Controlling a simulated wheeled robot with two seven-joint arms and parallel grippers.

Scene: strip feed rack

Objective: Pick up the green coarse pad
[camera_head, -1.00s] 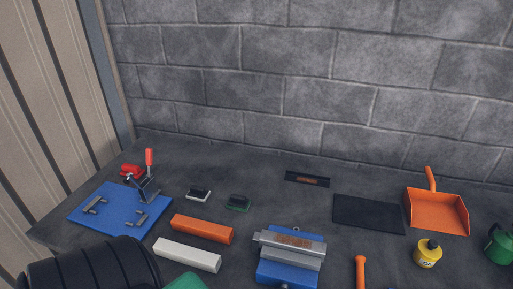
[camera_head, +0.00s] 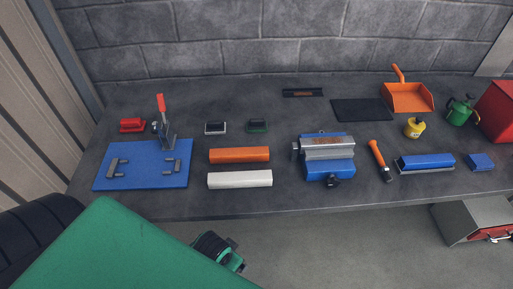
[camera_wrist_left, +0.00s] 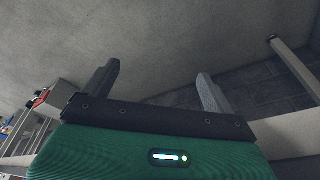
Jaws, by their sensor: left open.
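The green coarse pad (camera_head: 258,126) is a small dark block with a green base. It lies on the dark bench in the head view, right of a similar pad with a white base (camera_head: 216,128). My left gripper shows in the left wrist view (camera_wrist_left: 158,90) with its two fingers wide apart and nothing between them. It points at bare floor and wall, away from the bench top. In the head view only green and black parts of my arm show, low at the left, in front of the bench. My right gripper is not in view.
An orange bar (camera_head: 239,155) and a white bar (camera_head: 240,179) lie in front of the pads. A blue plate with a red-handled clamp (camera_head: 145,178) is at the left, a blue vise (camera_head: 329,170) at the right. A black mat (camera_head: 361,110) lies behind.

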